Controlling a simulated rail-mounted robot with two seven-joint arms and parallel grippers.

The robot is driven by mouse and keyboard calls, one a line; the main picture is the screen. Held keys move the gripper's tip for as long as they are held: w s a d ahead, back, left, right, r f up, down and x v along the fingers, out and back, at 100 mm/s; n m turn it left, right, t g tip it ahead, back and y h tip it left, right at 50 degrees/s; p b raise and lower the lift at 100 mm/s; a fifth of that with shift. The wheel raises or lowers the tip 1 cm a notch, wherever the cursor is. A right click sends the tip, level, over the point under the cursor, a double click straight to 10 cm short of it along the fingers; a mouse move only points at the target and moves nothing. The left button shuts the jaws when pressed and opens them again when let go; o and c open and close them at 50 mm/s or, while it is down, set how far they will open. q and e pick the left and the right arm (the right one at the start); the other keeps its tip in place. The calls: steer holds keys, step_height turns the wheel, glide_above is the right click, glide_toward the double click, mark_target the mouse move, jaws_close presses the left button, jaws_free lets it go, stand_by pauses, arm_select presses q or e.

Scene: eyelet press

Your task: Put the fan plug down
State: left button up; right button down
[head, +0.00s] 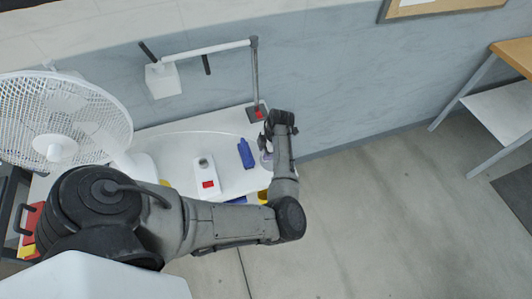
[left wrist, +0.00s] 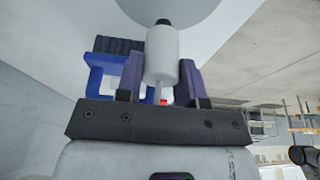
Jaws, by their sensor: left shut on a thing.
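The fan plug (left wrist: 160,56), a white cylinder with a dark tip, sits between the two purple fingers of my left gripper (left wrist: 160,75) in the left wrist view. The gripper is shut on it. In the head view my left gripper (head: 267,154) is over the right end of the white table (head: 227,180), right of a blue object, and the plug is hard to make out there. I cannot tell whether the plug touches the table. The white fan (head: 66,120) stands at the left of the table. My right gripper is not in view.
A blue object (head: 246,153) lies close left of my gripper. A white box with a red button (head: 206,179) sits mid-table. A lamp (head: 256,80) stands at the back edge. Red and yellow bins (head: 29,231) are at the left. Open floor lies right.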

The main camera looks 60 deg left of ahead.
arm_select(q)
steer(key=shift+f, duration=0.6)
steer(key=shift+f, duration=0.1)
steer(key=shift+f, duration=0.15)
steer(key=o, duration=0.9)
steer(key=shift+o, duration=0.2)
